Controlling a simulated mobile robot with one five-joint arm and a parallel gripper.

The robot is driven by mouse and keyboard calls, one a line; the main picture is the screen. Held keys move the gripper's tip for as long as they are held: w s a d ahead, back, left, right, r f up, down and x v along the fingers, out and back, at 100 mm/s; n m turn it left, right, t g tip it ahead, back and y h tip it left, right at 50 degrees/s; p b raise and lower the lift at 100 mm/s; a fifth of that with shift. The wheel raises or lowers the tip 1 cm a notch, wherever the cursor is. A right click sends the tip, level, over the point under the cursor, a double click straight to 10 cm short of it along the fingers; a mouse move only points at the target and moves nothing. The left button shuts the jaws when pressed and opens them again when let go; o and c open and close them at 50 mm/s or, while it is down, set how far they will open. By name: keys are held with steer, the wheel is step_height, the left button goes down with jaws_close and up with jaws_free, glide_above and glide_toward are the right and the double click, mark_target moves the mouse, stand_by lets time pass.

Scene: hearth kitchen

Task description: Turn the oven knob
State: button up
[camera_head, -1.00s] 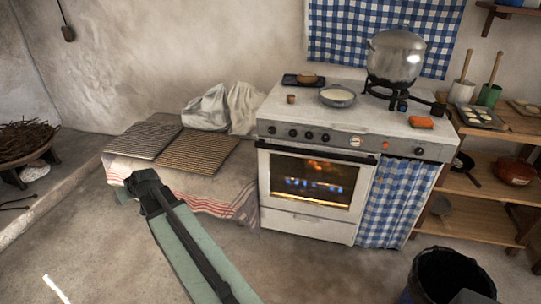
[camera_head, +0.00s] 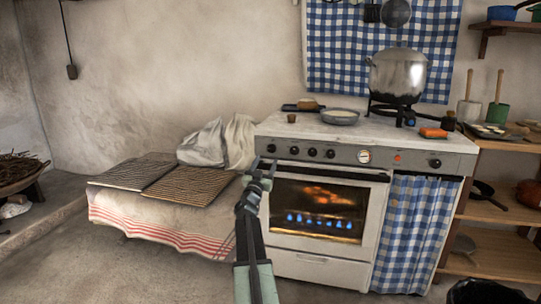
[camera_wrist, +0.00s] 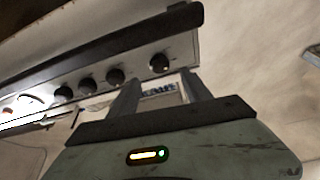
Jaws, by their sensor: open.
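The white stove (camera_head: 300,232) has a grey control panel with a row of black knobs at its left. The leftmost knob (camera_head: 271,148) is just above my gripper (camera_head: 264,165) in the head view; one more knob (camera_head: 435,163) sits at the panel's far right. In the wrist view, which looks upside down, the end knob (camera_wrist: 159,62) lies just beyond and between the fingertips of my gripper (camera_wrist: 161,76). My gripper is open, with nothing held. I cannot tell whether it touches the knob. The oven window glows, with blue flames inside.
A black oven handle bar (camera_head: 330,174) runs below the panel. A pot (camera_head: 397,73), a bowl (camera_head: 340,117) and an orange block (camera_head: 433,132) are on the stovetop. A cloth-covered bench with racks (camera_head: 185,186) stands left. Shelves (camera_head: 495,212) and a dark bin (camera_head: 485,292) are at right.

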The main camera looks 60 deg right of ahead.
mark_target(270, 150)
steer(key=p+x, duration=0.2)
steer(key=x, duration=0.4)
steer(key=shift+w+d+r, duration=0.2)
steer(key=shift+d, duration=0.1)
steer(key=c, duration=1.2)
steer(key=shift+w+d, duration=0.15)
steer(key=shift+d, duration=0.05)
jaws_close()
steer(key=shift+a+m, duration=0.25)
steer(key=shift+m, duration=0.05)
steer(key=m+g+p, duration=0.1)
steer(key=m+g, duration=0.1)
steer(key=m, duration=0.2)
steer(key=shift+r+m+g, duration=0.1)
steer(key=shift+m+g, duration=0.3)
steer(key=m+g+p, duration=0.2)
steer(key=m, duration=0.3)
steer(key=shift+w+r, duration=0.1)
steer(key=shift+w, duration=0.05)
steer(key=m+p, duration=0.1)
steer(key=m, duration=0.1)
steer(key=m+g+y+p, duration=0.1)
steer(key=m+p, duration=0.1)
steer(key=m, duration=0.1)
steer(key=shift+a+r+g+y, duration=0.1)
steer(key=shift+g+y, duration=0.2)
steer(key=shift+m+g+y+p, duration=0.4)
steer(key=shift+m+p, duration=0.3)
steer(key=shift+m, duration=0.5)
